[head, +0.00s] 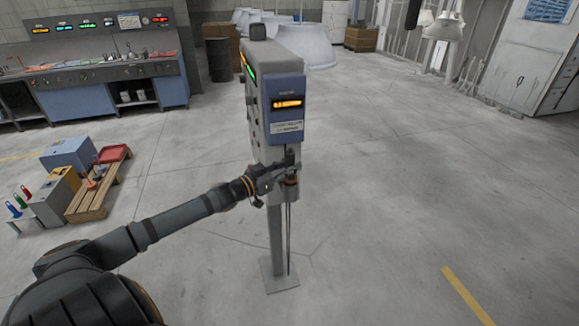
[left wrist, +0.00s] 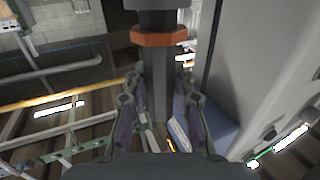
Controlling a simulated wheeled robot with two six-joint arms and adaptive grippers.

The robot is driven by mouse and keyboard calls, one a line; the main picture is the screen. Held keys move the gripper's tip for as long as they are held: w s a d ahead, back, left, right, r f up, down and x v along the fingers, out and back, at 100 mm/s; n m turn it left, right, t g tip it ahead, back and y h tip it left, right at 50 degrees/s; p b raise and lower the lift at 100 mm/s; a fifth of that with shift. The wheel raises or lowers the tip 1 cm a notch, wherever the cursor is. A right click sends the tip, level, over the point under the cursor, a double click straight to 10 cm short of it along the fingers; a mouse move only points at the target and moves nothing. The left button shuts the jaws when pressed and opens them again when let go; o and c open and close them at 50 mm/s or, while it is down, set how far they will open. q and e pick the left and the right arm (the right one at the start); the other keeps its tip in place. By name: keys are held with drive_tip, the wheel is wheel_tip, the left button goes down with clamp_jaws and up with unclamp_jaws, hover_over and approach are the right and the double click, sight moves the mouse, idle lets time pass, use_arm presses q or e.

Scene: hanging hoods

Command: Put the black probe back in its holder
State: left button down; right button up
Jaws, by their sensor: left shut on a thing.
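The black probe (head: 290,157) is upright at the front of a grey stand-mounted instrument (head: 272,65). My left gripper (head: 284,173) is shut on its dark handle. In the left wrist view the probe's handle (left wrist: 157,95) lies between the fingers (left wrist: 158,125), with an orange collar (left wrist: 159,38) beyond them. In the head view a grey holder (head: 291,193) shows directly below the gripper, and a thin dark rod runs down from there. The probe looks lined up with the holder; I cannot tell how deep it sits. My right gripper is not in view.
The instrument stands on a post with a square base plate (head: 280,276). A wooden pallet (head: 93,197) with boxes lies at left. A control bench (head: 95,70) is behind it.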

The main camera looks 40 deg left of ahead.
use_arm(q)
drive_tip(key=shift+f, duration=0.25)
drive_tip(key=c, duration=1)
unclamp_jaws()
drive_tip(key=shift+c, duration=0.2)
